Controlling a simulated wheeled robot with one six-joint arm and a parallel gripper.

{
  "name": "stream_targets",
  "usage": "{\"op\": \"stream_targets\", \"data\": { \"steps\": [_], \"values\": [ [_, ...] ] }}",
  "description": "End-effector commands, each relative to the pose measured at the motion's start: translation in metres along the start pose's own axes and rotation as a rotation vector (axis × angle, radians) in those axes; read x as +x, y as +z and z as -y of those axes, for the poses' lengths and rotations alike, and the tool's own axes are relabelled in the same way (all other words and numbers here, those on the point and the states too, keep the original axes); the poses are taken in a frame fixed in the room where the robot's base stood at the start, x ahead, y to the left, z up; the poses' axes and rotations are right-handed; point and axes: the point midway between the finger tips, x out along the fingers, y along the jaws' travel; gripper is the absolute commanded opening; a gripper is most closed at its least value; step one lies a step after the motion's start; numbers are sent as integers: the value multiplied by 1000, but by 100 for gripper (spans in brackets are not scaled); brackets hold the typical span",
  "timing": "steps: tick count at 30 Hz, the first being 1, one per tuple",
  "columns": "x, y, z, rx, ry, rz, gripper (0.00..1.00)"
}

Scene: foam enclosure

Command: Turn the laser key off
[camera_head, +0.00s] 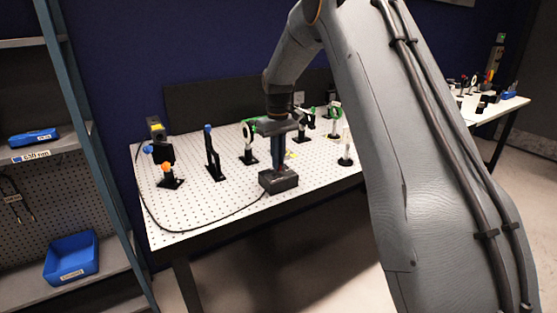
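A small dark box (279,181) with a black cable stands at the front edge of the white perforated table (225,205). No key can be made out on it; the top of the box is partly covered by my gripper. My gripper (278,165) points down right over the box, its fingers reaching to or just above its top. I cannot tell whether they touch it, or whether they are open or shut. A black device with a yellow top (157,130) stands at the table's left.
Posts and optic mounts stand around my gripper, among them a tall black post (213,155) and a round white-faced mount (247,142). A shelf with a blue bin (71,258) is at left. The black cable (190,231) runs along the table's front left.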

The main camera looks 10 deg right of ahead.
Motion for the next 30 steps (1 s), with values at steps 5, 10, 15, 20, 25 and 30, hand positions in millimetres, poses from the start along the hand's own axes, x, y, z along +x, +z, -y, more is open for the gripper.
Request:
{"op": "stream_targets", "data": {
  "steps": [5, 10, 15, 20, 25, 30],
  "values": [
    [-2, -1, 0, 0, 2, -4, 26],
    [-1, -1, 0, 0, 1, -2, 26],
    [-9, -1, 0, 0, 1, -3, 26],
    [-32, -2, 0, 0, 2, -6, 26],
    [-59, -2, 0, 0, 2, -6, 26],
    [-76, -2, 0, 0, 2, -4, 26]
  ]
}}
